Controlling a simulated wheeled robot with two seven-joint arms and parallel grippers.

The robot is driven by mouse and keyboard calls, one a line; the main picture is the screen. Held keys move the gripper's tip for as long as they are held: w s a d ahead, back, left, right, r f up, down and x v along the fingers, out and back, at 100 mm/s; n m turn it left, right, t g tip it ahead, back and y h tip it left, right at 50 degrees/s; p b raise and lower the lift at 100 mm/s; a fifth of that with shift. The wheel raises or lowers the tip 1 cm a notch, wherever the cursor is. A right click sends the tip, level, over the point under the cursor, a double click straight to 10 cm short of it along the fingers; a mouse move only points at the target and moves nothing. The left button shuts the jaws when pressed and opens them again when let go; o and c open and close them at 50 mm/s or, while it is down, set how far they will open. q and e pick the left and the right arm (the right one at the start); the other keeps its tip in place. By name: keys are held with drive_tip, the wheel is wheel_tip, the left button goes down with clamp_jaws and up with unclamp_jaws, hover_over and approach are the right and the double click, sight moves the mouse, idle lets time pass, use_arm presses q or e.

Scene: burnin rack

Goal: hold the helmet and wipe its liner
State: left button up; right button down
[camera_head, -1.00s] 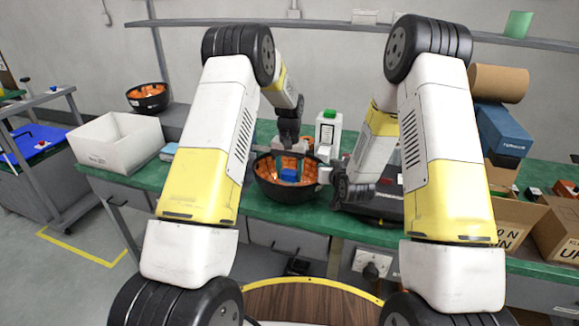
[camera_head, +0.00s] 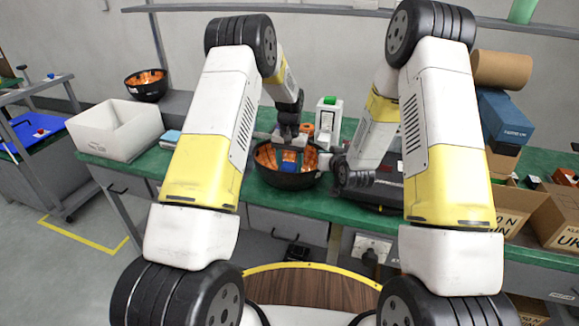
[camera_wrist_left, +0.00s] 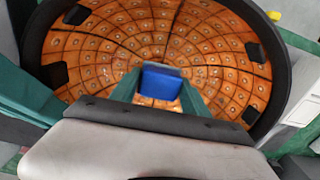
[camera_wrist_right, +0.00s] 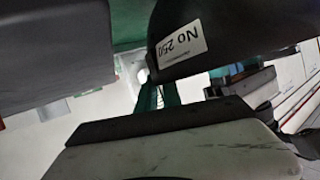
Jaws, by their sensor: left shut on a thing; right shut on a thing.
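The helmet (camera_head: 270,178) is a black shell lying open side up on the green bench, its orange padded liner showing. In the left wrist view the liner (camera_wrist_left: 215,60) fills most of the picture. My left gripper (camera_head: 290,160) reaches down into the helmet from above and is shut on a blue wiping block (camera_wrist_left: 161,82), low over the liner; whether it touches cannot be told. My right gripper (camera_head: 326,162) is shut on the helmet's right rim. In the right wrist view the shell (camera_wrist_right: 225,35) carries a white label, and the green fingertips (camera_wrist_right: 158,97) are at its edge.
A second orange-lined helmet (camera_head: 146,87) stands at the back left. A white bin (camera_head: 112,132) is on the bench's left end. A white device with a green top (camera_head: 327,118) stands behind the helmet. Boxes (camera_head: 505,117) crowd the right side.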

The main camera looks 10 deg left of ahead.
use_arm(q)
drive_tip(key=shift+f, duration=1.1)
drive_tip(key=shift+a, duration=0.1)
